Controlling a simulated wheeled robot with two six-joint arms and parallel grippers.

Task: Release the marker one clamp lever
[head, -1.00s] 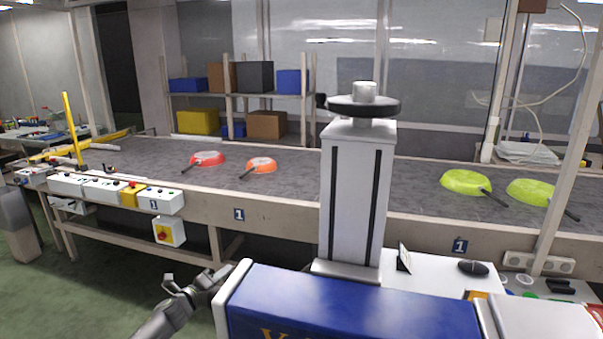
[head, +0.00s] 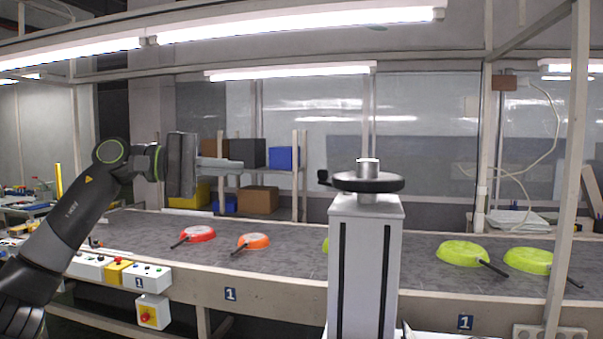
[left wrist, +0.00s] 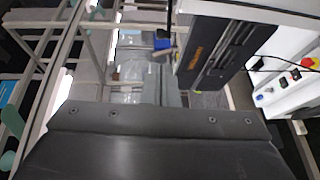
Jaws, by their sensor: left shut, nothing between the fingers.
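A white column (head: 362,265) with a black handwheel (head: 367,182) on top stands at centre in the head view. A small black knob (head: 323,177) sticks up at the wheel's left side. I cannot make out which part is the marker one clamp lever. My left gripper (head: 240,165) is shut and empty, raised left of the handwheel and pointing right, apart from it. In the left wrist view, its grey body fills the bottom and a dark housing with orange lettering (left wrist: 195,55) lies ahead to the right. My right gripper is not in view.
A post (head: 567,200) stands at right. Lamps (head: 300,25) hang above.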

